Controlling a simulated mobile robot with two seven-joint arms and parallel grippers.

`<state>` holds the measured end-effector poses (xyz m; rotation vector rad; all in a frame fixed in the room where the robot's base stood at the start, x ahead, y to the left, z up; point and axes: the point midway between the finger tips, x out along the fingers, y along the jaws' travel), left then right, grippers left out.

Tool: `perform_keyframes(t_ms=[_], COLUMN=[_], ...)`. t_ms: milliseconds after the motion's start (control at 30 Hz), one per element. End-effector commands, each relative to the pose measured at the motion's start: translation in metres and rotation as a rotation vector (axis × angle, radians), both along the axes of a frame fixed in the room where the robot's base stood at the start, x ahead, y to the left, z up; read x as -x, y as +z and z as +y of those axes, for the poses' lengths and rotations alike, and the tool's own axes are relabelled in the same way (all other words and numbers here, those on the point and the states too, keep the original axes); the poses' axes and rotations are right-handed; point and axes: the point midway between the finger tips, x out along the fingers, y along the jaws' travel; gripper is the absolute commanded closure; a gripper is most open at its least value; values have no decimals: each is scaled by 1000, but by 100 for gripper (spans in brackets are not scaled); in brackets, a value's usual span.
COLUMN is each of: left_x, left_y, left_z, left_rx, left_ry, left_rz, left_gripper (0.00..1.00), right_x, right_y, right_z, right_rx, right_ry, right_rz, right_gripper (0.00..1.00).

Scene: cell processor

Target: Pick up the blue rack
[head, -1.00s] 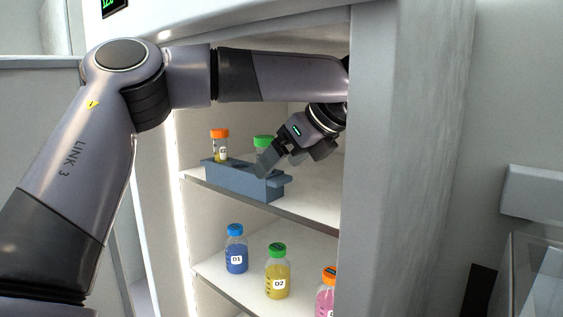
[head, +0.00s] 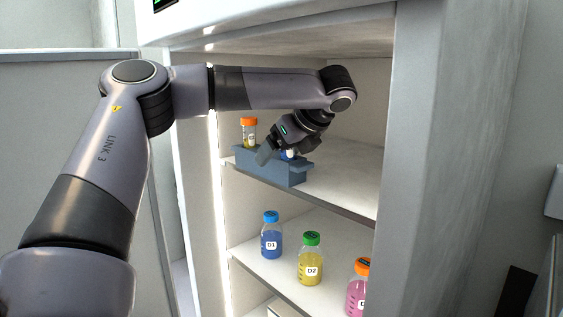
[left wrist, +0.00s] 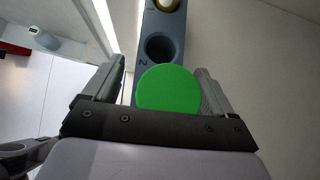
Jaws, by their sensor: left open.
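The blue rack (head: 262,166) sits on the upper shelf of the open cabinet, at its front left edge. An orange-capped vial (head: 249,133) stands in its left end. Something blue with a white label (head: 288,155) shows behind my gripper. My left gripper (head: 265,153) is open above the rack's middle and hides part of it. In the left wrist view, the rack (left wrist: 166,24) runs up between the open fingers (left wrist: 160,70). A green cap (left wrist: 168,88) lies between the fingers, and an empty hole marked 2 is beyond it. My right gripper is not in view.
The lower shelf (head: 300,240) holds a blue bottle D1 (head: 271,241), a yellow bottle D2 (head: 310,266) and a pink bottle (head: 357,296). The cabinet's right wall (head: 430,150) stands close to my arm. The upper shelf (head: 345,182) is clear right of the rack.

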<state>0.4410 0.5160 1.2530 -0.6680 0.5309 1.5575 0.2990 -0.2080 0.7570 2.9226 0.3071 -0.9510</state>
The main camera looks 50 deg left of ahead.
Motion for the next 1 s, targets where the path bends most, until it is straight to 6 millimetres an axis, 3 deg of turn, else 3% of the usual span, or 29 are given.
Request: perform_keyframes(t_ms=[33, 167, 267, 367, 767, 1000], left_x=[7, 6, 7, 6, 6, 5], left_y=[-29, -30, -29, -29, -20, 5], left_z=[7, 7, 7, 8, 8, 8], left_rx=[25, 25, 24, 23, 18, 12], left_ry=[17, 17, 17, 19, 22, 22], left_rz=[55, 55, 54, 53, 47, 39], left_gripper=[14, 14, 40, 73, 74, 79], right_x=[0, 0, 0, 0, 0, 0], right_y=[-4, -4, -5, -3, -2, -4], right_z=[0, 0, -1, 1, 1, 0], right_rx=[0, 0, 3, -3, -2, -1], right_ry=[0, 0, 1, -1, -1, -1], right_rz=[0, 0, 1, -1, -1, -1], right_gripper=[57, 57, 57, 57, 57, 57])
